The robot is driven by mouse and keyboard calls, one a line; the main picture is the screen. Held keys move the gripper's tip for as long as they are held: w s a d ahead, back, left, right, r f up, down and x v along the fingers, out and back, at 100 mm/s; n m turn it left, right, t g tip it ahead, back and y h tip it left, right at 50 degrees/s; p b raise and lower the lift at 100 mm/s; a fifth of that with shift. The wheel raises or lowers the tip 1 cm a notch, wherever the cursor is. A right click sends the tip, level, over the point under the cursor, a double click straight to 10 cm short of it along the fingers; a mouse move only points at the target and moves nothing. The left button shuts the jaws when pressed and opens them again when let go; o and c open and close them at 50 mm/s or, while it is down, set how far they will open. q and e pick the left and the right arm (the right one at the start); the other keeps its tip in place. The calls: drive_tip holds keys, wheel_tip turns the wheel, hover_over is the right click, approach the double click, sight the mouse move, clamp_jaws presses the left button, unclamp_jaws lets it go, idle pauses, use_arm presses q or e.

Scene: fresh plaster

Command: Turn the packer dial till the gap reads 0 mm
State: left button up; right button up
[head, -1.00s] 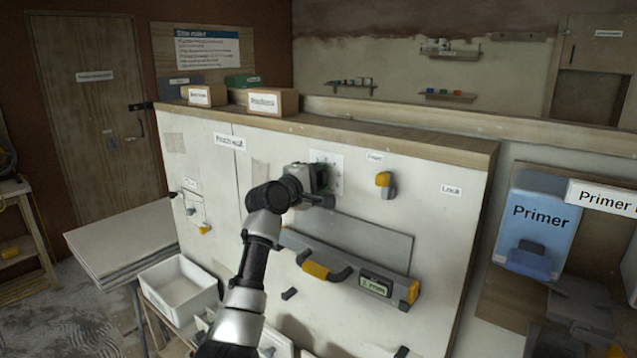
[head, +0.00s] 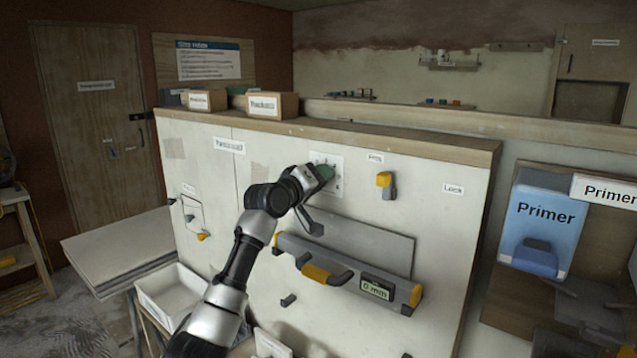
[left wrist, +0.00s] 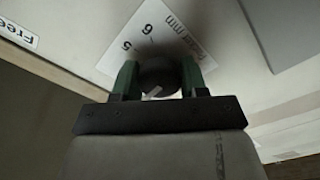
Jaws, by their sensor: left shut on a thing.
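The packer dial (left wrist: 158,72) is a dark round knob in the left wrist view, with a pale pointer mark. It sits on a white scale plate (left wrist: 150,32) with the figures 5 and 6 showing. My left gripper (left wrist: 160,80) has its two green fingers on either side of the knob, shut on it. In the head view, my left gripper (head: 325,174) is at the scale plate (head: 339,186) and hides the knob. The gap display (head: 376,289) on the grey level bar (head: 290,243) reads 0 mm. My right gripper is not in view.
Right of the dial, a yellow-and-grey lever (head: 385,184) is on the board, near a label reading Lock (head: 453,189). Two labelled boxes stand on the top ledge. A white bin (head: 170,295) is at lower left. A blue Primer container (head: 541,220) stands at right.

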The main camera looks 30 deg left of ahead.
use_arm(q)
drive_tip(key=shift+f+m, duration=0.2)
drive_tip(key=shift+m, duration=0.3)
drive_tip(key=o, duration=0.9)
drive_tip(key=shift+r, duration=0.1)
drive_tip(key=shift+o, duration=0.2)
drive_tip(key=s+b, duration=0.4)
drive_tip(key=s, duration=0.6)
drive_tip(key=shift+s+a, duration=0.4)
